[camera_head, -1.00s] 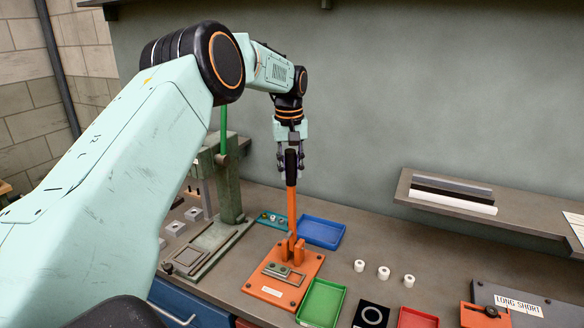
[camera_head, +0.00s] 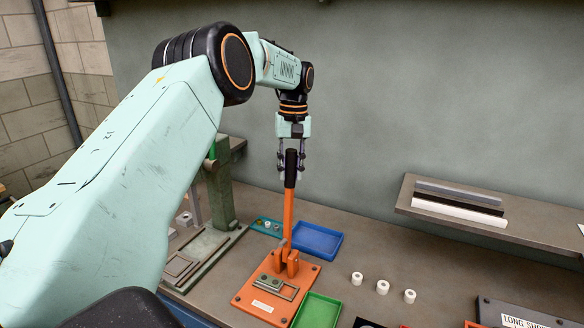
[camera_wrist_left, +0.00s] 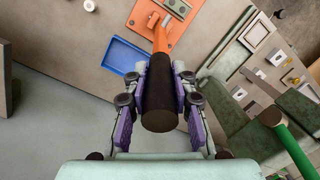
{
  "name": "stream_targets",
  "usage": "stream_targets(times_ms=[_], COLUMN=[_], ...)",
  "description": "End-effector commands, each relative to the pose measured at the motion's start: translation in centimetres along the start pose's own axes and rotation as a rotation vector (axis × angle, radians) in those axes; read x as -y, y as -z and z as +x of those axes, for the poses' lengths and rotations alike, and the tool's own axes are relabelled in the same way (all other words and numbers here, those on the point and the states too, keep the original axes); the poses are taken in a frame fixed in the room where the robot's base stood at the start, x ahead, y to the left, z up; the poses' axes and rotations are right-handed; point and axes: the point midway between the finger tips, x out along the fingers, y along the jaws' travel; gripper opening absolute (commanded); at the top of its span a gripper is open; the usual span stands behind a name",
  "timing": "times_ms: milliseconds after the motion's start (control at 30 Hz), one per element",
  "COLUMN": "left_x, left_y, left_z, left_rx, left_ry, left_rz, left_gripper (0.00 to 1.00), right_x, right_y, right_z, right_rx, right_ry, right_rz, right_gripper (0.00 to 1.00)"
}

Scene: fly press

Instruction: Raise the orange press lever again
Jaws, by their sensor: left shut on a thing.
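The orange press lever (camera_head: 288,212) stands close to upright on its orange base plate (camera_head: 262,308), with a black grip (camera_head: 290,168) at its top. My left gripper (camera_head: 291,172) comes down from above and is shut on the black grip. In the left wrist view the black grip (camera_wrist_left: 160,95) lies between the purple finger pads of my left gripper (camera_wrist_left: 157,112), and the orange lever (camera_wrist_left: 161,40) runs away beyond it to the base. My right gripper is not in view.
A green press (camera_head: 220,190) stands left of the lever. A blue tray (camera_head: 316,240) lies behind it to the right and a green tray (camera_head: 318,312) at the front. Several white rings (camera_head: 382,287) lie on the bench. A wall shelf (camera_head: 480,219) is at right.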

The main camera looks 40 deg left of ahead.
Motion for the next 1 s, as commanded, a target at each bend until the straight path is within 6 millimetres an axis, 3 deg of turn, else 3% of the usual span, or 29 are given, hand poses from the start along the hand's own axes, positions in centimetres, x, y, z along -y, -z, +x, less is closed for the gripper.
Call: stream_targets(times_ms=[600, 633, 900, 1000], left_x=[0.13, 0.12, 0.04, 0.00], left_y=[-0.15, -0.14, -0.05, 0.02], left_z=[-0.13, -0.12, -0.07, -0.07], left_rx=[0.003, 0.003, 0.004, 0.004], left_ry=[0.003, 0.003, 0.004, 0.004], left_rz=[-0.001, -0.001, 0.000, 0.000], left_gripper=[0.00, 0.26, 0.48, 0.48], right_x=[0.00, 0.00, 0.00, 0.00], right_y=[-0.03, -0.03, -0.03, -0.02], right_z=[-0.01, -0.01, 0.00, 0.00], right_rx=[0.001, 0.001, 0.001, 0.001], right_ry=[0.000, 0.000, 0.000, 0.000], right_rz=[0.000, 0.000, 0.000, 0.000], right_gripper=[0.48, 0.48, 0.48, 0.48])
